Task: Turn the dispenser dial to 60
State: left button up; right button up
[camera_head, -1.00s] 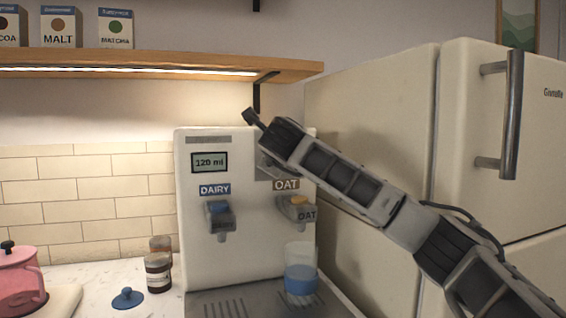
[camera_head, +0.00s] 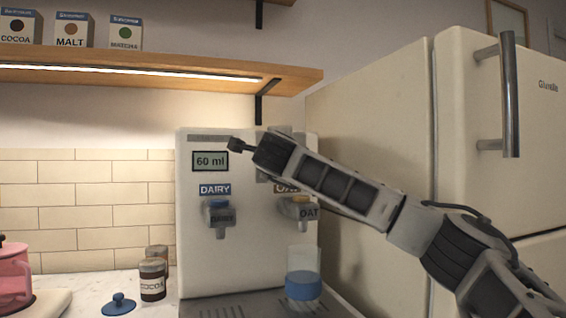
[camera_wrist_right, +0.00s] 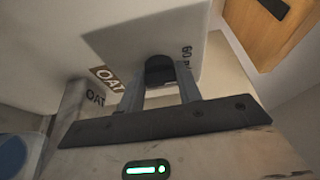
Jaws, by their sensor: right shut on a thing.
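The white dispenser (camera_head: 245,255) stands on the counter, and its display (camera_head: 210,161) reads 60 ml. In the right wrist view my right gripper (camera_wrist_right: 160,82) is shut on the dark dial (camera_wrist_right: 159,68), with a finger on each side of it. A "60" mark shows on the panel (camera_wrist_right: 184,62) just right of the dial. In the head view my right arm (camera_head: 335,185) covers the dial and part of the OAT label. My left gripper is in neither view.
A clear cup with blue (camera_head: 303,284) stands under the OAT spout (camera_head: 303,210). The DAIRY spout (camera_head: 220,218) is to its left. A cocoa jar (camera_head: 152,279), a blue lid (camera_head: 118,304) and a pink pot (camera_head: 14,277) are at left. A fridge (camera_head: 375,120) stands right.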

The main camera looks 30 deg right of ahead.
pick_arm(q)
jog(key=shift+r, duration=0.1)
pick_arm(e)
jog(key=o, duration=1)
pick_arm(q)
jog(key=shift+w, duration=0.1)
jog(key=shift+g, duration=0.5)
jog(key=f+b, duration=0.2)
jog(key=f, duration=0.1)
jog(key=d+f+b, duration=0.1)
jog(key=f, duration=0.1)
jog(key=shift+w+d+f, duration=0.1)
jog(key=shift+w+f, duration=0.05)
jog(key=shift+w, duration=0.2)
pick_arm(e)
jog(key=v, duration=1.6)
